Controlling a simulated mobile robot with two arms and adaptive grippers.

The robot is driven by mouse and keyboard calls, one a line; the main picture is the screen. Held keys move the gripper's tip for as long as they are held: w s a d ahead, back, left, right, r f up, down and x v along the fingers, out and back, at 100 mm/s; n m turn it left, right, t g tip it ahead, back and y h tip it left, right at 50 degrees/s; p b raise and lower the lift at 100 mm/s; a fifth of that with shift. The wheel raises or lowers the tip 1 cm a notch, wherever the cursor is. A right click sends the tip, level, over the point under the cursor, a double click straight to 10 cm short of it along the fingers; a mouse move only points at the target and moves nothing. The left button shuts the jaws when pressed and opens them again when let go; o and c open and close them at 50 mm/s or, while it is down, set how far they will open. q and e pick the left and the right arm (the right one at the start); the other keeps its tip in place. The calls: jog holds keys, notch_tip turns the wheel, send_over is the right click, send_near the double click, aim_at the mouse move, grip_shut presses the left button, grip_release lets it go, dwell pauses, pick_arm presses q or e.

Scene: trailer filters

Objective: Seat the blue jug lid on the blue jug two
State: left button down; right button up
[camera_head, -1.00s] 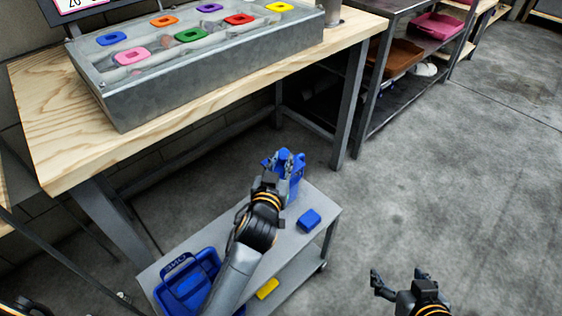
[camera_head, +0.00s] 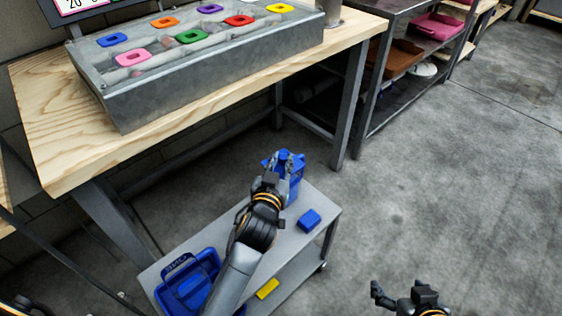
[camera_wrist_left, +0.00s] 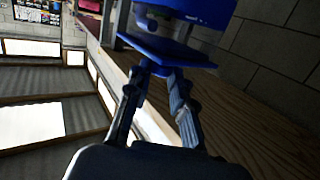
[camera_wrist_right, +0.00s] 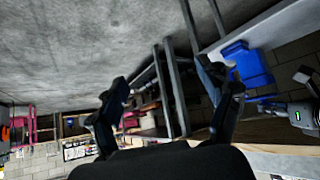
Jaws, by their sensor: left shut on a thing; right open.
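My left gripper (camera_head: 279,167) is over the far end of the grey cart, shut on a blue lid. In the left wrist view the lid (camera_wrist_left: 165,52) is a flat blue plate at my fingertips. A larger blue body, apparently the blue jug (camera_wrist_left: 190,8), shows just beyond it. In the head view the jug (camera_head: 297,182) is partly hidden by my gripper. I cannot tell whether lid and jug touch. My right gripper (camera_head: 398,292) is open and empty over the floor, right of the cart.
The cart top (camera_head: 325,207) also carries a small blue block (camera_head: 309,219) and a blue lettered container (camera_head: 190,283). A yellow item (camera_head: 267,289) lies on its lower shelf. A wooden workbench (camera_head: 60,145) with a grey bin (camera_head: 200,75) stands behind. Floor at right is clear.

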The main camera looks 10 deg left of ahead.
jog(key=shift+s+d+f+g, duration=0.15)
jog(key=shift+s+f+g, duration=0.1)
jog(key=shift+s, duration=0.15)
jog(key=shift+s+d+f+g, duration=0.15)
jog(key=shift+s+f, duration=0.05)
jog(key=shift+s, duration=0.2)
dwell(0.9)
jog(key=shift+s+f, duration=0.1)
jog(key=shift+s, duration=0.1)
jog(key=shift+d, duration=0.1)
pick_arm(q)
jog(key=c, duration=1.1)
grip_release()
jog(key=o, duration=0.5)
jog(key=shift+p, duration=0.3)
